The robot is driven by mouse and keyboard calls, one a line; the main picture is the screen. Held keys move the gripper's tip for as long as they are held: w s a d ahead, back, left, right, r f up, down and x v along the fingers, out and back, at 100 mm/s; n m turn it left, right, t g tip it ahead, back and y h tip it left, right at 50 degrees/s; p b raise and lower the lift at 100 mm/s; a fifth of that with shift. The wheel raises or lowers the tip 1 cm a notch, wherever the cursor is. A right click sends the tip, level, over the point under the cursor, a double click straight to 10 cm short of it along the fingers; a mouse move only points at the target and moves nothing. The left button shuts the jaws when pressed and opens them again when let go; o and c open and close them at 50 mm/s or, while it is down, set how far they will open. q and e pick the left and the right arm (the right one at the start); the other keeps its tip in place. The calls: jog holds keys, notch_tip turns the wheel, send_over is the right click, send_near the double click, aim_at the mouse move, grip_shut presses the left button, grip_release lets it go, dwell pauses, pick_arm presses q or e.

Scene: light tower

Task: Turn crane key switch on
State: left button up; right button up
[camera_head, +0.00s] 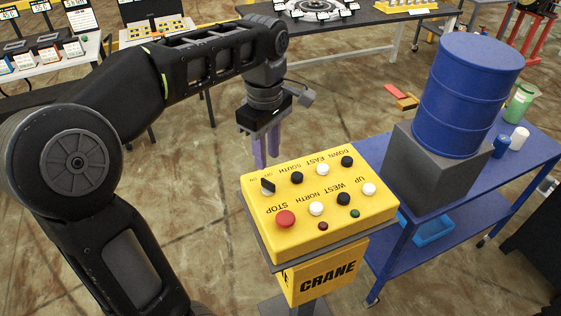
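The yellow crane control box (327,218) stands in the lower middle on a grey pedestal. Its key switch (267,186) is a small dark and pale knob at the far left corner of the top face, beside small on/off lettering. My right gripper is out of view.
The box also carries a red stop button (285,219), several black and white buttons, and red and green lights. A blue cart (520,165) with a blue barrel (466,95) on a grey block stands right. Tables line the back. Brown floor is open behind the box.

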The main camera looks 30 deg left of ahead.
aim_at(267, 181)
pick_arm(q)
jog(key=shift+s+r, duration=0.1)
jog(key=shift+s, duration=0.25)
jog(key=shift+w+f, duration=0.15)
jog(key=shift+f, duration=0.3)
notch_tip(267, 181, down, 7)
jog(key=shift+f, duration=0.1)
grip_shut()
dwell(0.5)
